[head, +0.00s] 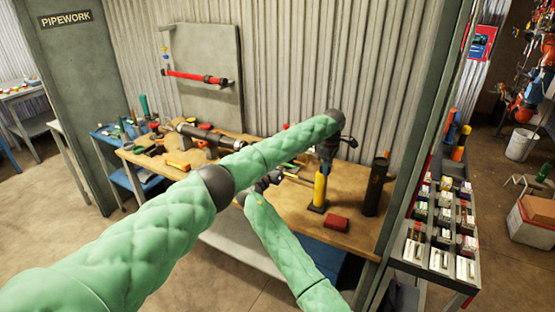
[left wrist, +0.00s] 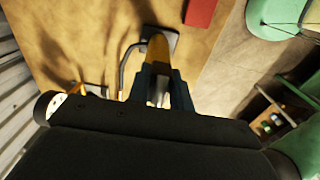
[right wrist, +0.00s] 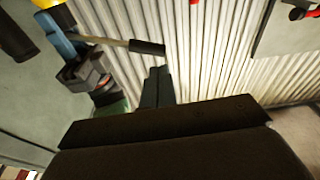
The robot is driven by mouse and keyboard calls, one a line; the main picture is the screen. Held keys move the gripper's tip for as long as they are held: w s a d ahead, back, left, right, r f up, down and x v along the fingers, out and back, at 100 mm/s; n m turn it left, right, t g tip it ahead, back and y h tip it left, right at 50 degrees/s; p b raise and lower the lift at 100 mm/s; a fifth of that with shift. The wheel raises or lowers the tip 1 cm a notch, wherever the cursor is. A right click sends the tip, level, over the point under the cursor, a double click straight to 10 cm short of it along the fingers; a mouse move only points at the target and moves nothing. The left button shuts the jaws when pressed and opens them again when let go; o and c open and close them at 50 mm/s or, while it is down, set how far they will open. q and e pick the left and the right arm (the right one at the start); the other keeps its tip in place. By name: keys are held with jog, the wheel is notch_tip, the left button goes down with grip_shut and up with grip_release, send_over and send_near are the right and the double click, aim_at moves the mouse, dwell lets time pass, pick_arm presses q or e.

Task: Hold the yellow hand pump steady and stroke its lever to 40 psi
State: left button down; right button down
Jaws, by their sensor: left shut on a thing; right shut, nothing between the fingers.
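The yellow hand pump (head: 320,188) stands upright on the wooden bench, its body and foot visible in the head view. My left gripper (head: 326,150) comes down from above and is shut on the pump's upper part; the left wrist view also shows the yellow body (left wrist: 158,50) beyond the fingers. The pump's lever (right wrist: 118,43), a thin rod with a dark grip, shows in the right wrist view. My right gripper (right wrist: 156,88) is shut and empty, its tips close to the dark grip; contact cannot be told. The gauge reading is not visible.
A red block (head: 337,223) and a dark cylinder (head: 375,186) stand right of the pump on the bench (head: 360,230). Tools and pipe parts (head: 190,140) crowd the bench's left. A dark post and a parts rack (head: 440,262) are at right.

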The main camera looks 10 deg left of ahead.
pick_arm(q)
jog(key=shift+f, duration=0.1)
pick_arm(e)
jog(key=s+d+r+m+h, duration=0.1)
jog(key=d+r+m, duration=0.2)
jog(key=r+m, duration=0.2)
jog(key=shift+d+r+m, duration=0.25)
jog(key=shift+r+m, duration=0.05)
jog(key=shift+r, duration=0.15)
jog(key=r, duration=0.2)
send_over(309, 152)
jog(key=a, duration=0.4)
jog(key=shift+w+d+f, duration=0.2)
jog(key=shift+w+f, duration=0.05)
jog(key=shift+s+a+f, duration=0.1)
jog(key=shift+a+f, duration=0.2)
jog(key=shift+f, duration=0.35)
jog(key=shift+s+a+f, duration=0.1)
jog(key=shift+a+f, duration=0.2)
jog(key=shift+f, duration=0.3)
jog(key=shift+s+a+f, duration=0.1)
jog(key=shift+a+f, duration=0.2)
jog(key=shift+f, duration=0.35)
